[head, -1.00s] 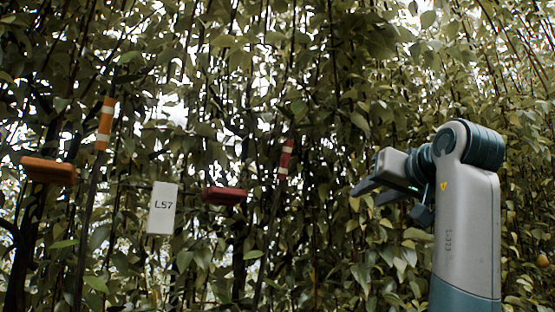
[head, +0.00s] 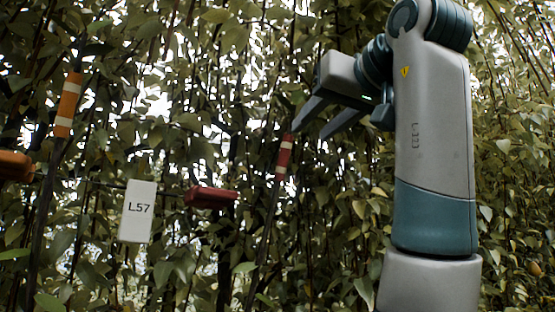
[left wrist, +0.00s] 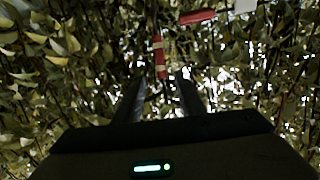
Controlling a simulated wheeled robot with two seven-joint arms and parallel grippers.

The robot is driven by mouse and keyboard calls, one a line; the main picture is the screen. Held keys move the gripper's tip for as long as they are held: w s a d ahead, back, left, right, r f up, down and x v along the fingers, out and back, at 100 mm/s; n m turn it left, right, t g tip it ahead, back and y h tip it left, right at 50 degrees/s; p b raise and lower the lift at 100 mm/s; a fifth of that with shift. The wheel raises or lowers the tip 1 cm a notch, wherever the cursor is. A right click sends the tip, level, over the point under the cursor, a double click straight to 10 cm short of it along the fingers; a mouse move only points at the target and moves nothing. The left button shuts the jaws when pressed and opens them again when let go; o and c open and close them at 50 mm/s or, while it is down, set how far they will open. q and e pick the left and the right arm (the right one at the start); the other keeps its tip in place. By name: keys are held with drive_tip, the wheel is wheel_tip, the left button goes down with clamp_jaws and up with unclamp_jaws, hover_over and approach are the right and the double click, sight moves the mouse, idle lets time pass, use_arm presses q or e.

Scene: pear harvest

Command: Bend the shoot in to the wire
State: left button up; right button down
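A thin dark shoot with a red, white-striped band (head: 284,157) leans slightly right in the head view. The band also shows in the left wrist view (left wrist: 158,58), ahead of and between the fingertips. My left gripper (head: 308,133) is open, its two fingers pointing at the shoot just right of the band's upper end. The fingers also show in the left wrist view (left wrist: 160,76); contact cannot be told. A red clip (head: 211,197) sits left of the shoot, apart from it. The wire is thin and hard to make out among the leaves. My right gripper is not in view.
A second shoot with an orange, white-striped band (head: 68,105) stands at the left, near an orange clip (head: 15,166). A white tag marked L57 (head: 139,211) hangs between the clips. Dense leaves and stems fill the background around the gripper.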

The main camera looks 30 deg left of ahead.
use_arm(q)
drive_tip(key=p+x, duration=0.8)
drive_tip(key=x, duration=0.9)
drive_tip(key=shift+a, duration=0.1)
drive_tip(key=shift+w+a, duration=0.2)
drive_tip(key=shift+a, duration=0.15)
drive_tip(key=shift+c, duration=0.9)
clamp_jaws()
